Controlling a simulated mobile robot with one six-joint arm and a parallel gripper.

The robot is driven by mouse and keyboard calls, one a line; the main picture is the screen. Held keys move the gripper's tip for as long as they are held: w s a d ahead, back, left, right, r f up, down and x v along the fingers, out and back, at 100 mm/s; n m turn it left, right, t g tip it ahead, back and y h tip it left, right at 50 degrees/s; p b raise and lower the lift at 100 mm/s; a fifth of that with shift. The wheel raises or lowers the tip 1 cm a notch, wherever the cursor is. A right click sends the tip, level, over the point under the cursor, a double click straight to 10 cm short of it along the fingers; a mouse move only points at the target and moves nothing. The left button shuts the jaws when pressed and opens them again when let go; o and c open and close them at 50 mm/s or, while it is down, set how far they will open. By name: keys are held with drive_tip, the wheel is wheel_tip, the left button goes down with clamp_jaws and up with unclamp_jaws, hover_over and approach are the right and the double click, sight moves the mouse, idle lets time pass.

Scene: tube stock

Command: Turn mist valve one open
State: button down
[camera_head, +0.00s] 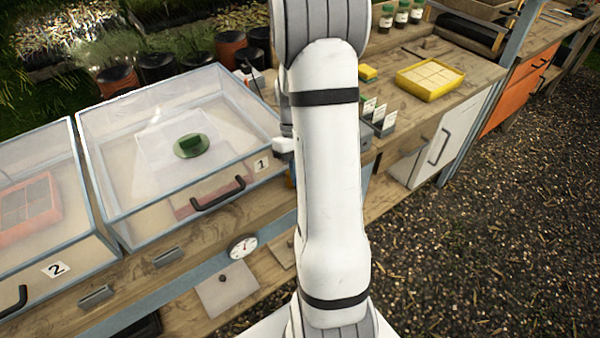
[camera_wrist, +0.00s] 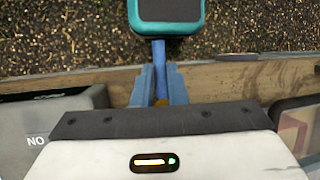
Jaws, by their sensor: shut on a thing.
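My gripper (camera_wrist: 160,74) shows in the wrist view with its two blue-grey fingers close together. They are shut on a narrow blue lever (camera_wrist: 159,54), which looks like the handle of mist valve one. A small orange-brown bit shows low between the fingers. The valve body is mostly hidden by the fingers and the gripper housing.
A teal-rimmed dark panel (camera_wrist: 170,9) lies beyond the fingers. A grey box marked "NO" (camera_wrist: 75,112) is close on the left in the wrist view. Clear case 2 (camera_head: 77,155) and a round dial (camera_head: 242,247) are at left. A yellow tray (camera_head: 430,92) lies right of my arm.

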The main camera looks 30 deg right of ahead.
drive_tip(key=c, duration=1.5)
unclamp_jaws()
drive_tip(key=shift+o, duration=0.2)
drive_tip(key=v, duration=0.7)
drive_tip(key=shift+r, duration=0.35)
drive_tip(key=shift+w, duration=0.15)
